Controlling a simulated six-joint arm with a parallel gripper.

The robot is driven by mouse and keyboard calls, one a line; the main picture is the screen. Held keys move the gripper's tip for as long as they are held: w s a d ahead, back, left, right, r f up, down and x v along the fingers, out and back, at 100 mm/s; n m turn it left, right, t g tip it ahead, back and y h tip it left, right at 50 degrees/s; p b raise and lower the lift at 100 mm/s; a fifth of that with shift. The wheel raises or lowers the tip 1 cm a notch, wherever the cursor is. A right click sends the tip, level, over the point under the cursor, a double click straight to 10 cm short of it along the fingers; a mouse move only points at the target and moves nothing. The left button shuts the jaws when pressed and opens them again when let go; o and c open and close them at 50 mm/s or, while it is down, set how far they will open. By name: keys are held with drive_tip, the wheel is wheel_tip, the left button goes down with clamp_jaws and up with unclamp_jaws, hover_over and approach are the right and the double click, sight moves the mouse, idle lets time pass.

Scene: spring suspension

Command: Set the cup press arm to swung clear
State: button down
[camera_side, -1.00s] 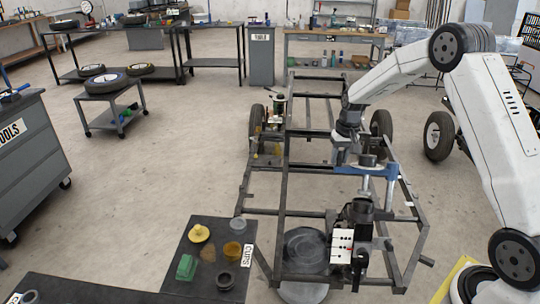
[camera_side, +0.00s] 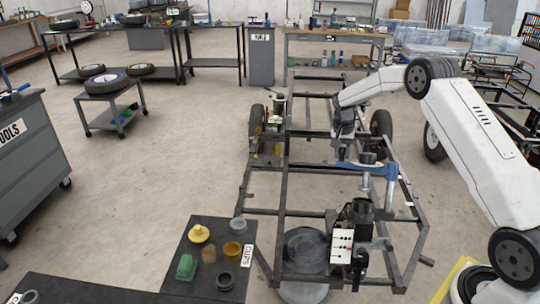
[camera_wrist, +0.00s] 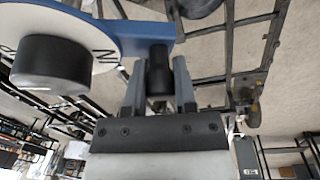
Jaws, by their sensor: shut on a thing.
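The cup press arm is a blue bar (camera_side: 378,169) in the side view, lying roughly left to right above a black cylindrical part (camera_side: 359,211) on the frame. A silver post (camera_side: 390,192) stands under its right end. In the wrist view the blue bar (camera_wrist: 145,32) crosses the top, with a white lettered disc (camera_wrist: 28,28) and a black round block (camera_wrist: 50,62) at its left. My gripper (camera_wrist: 159,75) is shut on a black upright handle (camera_wrist: 159,72) at the bar's end. In the side view my gripper (camera_side: 343,152) is at the bar's left end, its fingers hard to make out.
A dark tubular chassis frame (camera_side: 285,200) surrounds the press. A small black table (camera_side: 182,250) at front left holds several cups and blocks. A white control box (camera_side: 341,246) sits in front of the press. Open floor lies to the left.

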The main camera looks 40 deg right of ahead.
drive_tip(key=s+d+f+m+g+h, duration=0.1)
drive_tip(key=d+f+m+g, duration=0.1)
drive_tip(key=d+m, duration=0.5)
drive_tip(key=shift+d+f+g, duration=0.3)
drive_tip(key=shift+d+g, duration=0.2)
drive_tip(key=shift+d, duration=1.25)
drive_tip(key=shift+c, duration=2.1)
unclamp_jaws()
